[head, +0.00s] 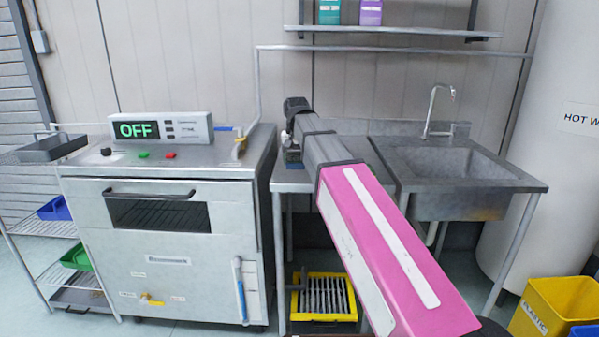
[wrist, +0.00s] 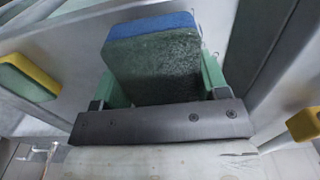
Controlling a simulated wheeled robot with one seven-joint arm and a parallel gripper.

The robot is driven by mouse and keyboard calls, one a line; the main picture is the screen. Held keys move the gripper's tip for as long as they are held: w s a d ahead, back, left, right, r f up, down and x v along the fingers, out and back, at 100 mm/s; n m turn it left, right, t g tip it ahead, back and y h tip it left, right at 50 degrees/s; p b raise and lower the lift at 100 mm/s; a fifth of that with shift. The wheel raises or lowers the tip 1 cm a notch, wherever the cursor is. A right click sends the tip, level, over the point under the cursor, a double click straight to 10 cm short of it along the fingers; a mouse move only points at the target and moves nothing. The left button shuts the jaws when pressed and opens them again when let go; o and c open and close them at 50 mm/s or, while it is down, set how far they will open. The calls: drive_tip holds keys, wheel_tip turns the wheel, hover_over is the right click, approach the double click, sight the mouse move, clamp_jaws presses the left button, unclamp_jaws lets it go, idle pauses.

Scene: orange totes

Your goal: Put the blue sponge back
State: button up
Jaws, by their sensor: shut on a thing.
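The blue sponge (wrist: 150,24) has a blue edge and a worn dark green face, and fills the middle of the wrist view. My gripper (wrist: 162,82) is shut on it, with a green finger showing at each side. The sponge's lower end is hidden behind the dark gripper bar. In the head view my gripper (head: 291,155) is at the far end of my pink and grey arm, over the left end of the metal counter. A small blue patch below it may be the sponge.
A yellow and green sponge (wrist: 27,79) shows at left in the wrist view, with another yellow piece (wrist: 305,122) at right. A steel oven (head: 165,235) with an OFF display stands left of the counter. A sink (head: 455,180) is at right. A pipe rail runs behind.

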sight(300, 177)
drive_tip(key=shift+w+d+f, duration=0.6)
drive_tip(key=shift+w+f, duration=0.05)
drive_tip(key=shift+w, duration=0.2)
drive_tip(key=shift+f, duration=1.95)
drive_tip(key=shift+f, duration=0.15)
drive_tip(key=o, duration=1)
drive_tip(key=shift+c, duration=0.2)
wheel_tip(300, 177, up, 12)
drive_tip(key=shift+r, duration=0.2)
